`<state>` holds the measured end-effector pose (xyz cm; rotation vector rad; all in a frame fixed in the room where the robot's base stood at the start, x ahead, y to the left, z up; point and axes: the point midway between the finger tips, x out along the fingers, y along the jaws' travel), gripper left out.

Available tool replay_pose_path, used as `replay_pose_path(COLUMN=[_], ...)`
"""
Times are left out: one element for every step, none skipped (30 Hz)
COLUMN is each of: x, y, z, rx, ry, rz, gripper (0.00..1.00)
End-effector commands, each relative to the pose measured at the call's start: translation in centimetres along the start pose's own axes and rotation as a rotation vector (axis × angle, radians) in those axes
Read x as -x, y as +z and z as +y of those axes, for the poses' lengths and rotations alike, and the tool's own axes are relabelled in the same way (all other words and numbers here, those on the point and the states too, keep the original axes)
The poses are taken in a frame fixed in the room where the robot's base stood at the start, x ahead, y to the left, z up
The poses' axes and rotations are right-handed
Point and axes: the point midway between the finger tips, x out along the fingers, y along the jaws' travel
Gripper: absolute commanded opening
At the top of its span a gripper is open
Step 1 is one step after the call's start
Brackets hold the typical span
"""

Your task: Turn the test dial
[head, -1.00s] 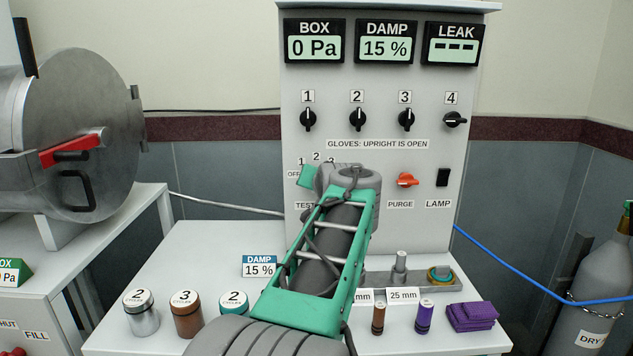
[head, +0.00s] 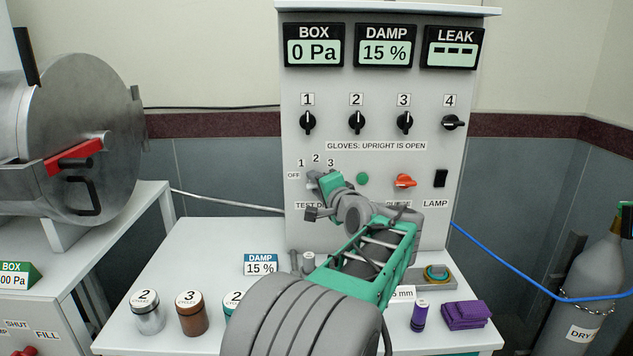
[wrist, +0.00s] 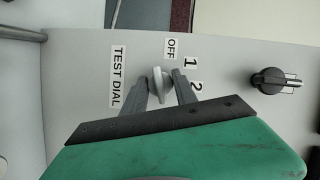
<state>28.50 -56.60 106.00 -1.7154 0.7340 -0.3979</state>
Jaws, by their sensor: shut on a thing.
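The test dial is a small light grey knob (wrist: 159,85) on the panel, between the TEST DIAL label (wrist: 117,76) and the OFF, 1 and 2 marks. In the wrist view its ridge runs nearly up and down the picture, with its upper end toward the OFF label (wrist: 171,49). My gripper (wrist: 160,80) has its dark fingers on either side of the knob, shut on it. In the head view my gripper (head: 316,195) is at the panel below the dial numbers, and it mostly hides the dial there.
Close by on the panel are a green button (head: 362,179), the orange purge knob (head: 404,181) and the black lamp switch (head: 440,178). Black glove knobs (head: 308,122) sit above.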

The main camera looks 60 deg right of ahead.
Motion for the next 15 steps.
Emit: replay_pose_path(x=[0.07,0.07,0.07,0.06,0.06,0.06,0.06,0.05,0.05,0.05,0.04,0.04,0.04,0.04,0.04], y=[-0.29,-0.29,-0.28,-0.26,-0.25,-0.25,-0.26,-0.26,-0.26,-0.25,-0.25,-0.24,-0.24,-0.24,-0.24], z=[-0.13,-0.15,-0.18,-0.18,-0.17,-0.17,-0.17,-0.15,-0.12,-0.11,-0.10,-0.08,-0.08,-0.07,-0.07], rx=[-0.023,-0.036,-0.052,-0.064,-0.075,-0.086,-0.094,-0.101,-0.109,-0.114,-0.118,-0.122,-0.125,-0.127,-0.128], ry=[-0.009,-0.016,-0.024,-0.028,-0.033,-0.038,-0.042,-0.045,-0.047,-0.049,-0.051,-0.053,-0.054,-0.054,-0.055], rz=[0.006,0.006,0.006,0.006,0.005,0.006,0.006,0.006,0.006,0.006,0.006,0.006,0.006,0.006,0.006], gripper=[0.00,0.00,0.00,0.00,0.00,0.00,0.00,0.00,0.00,0.00,0.00,0.00,0.00,0.00,0.00])
